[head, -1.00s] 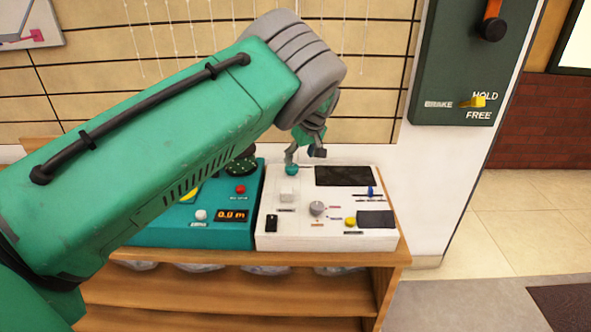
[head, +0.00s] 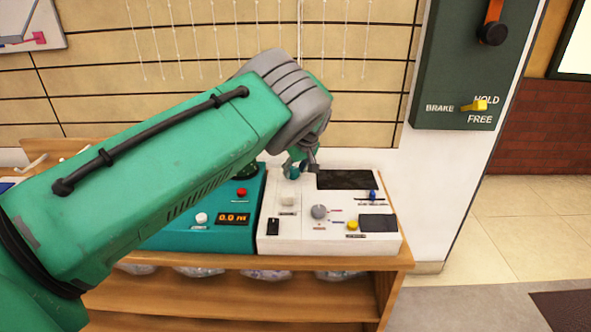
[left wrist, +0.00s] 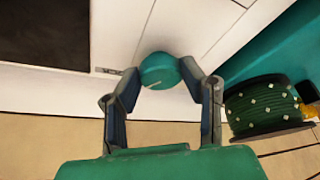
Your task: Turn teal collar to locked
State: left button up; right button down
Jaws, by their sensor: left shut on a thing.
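The teal collar (left wrist: 160,71) is a round knob with a pale line on its face, at the back left of the white control box (head: 286,243). It also shows in the head view (head: 291,173), partly hidden by the fingers. My left gripper (left wrist: 160,80) is shut on the collar, one finger on each side. Any locked marking by the collar is too small to read. My right gripper is in neither view.
The white box also carries a grey knob (head: 319,212), a yellow knob (head: 352,225), a blue slider (head: 373,195) and dark panels. A teal box (head: 190,240) with a display stands left of it, with a green reel (left wrist: 265,106). Both are on a wooden shelf (head: 300,262).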

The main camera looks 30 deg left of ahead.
pick_arm(q)
jog(key=shift+w+a, duration=0.1)
jog(key=shift+a, duration=0.2)
jog(key=shift+r+m+t+p, duration=0.15)
jog(key=shift+m+t+p, duration=0.15)
jog(key=shift+m+p, duration=0.5)
jog(key=m+p, duration=0.2)
jog(key=shift+t+h+p, duration=0.3)
jog(key=shift+t, duration=0.1)
jog(key=m+h+p, duration=0.1)
jog(key=m+p, duration=0.1)
jog(key=m, duration=0.1)
jog(key=shift+a+m+t, duration=0.1)
jog(key=shift+m+t, duration=0.3)
jog(key=shift+a+m+h+p, duration=0.1)
jog(key=shift+m+h+p, duration=0.3)
jog(key=shift+m, duration=0.7)
jog(key=shift+m+t+h, duration=0.3)
jog(key=shift+m+h, duration=0.1)
jog(key=shift+m, duration=0.4)
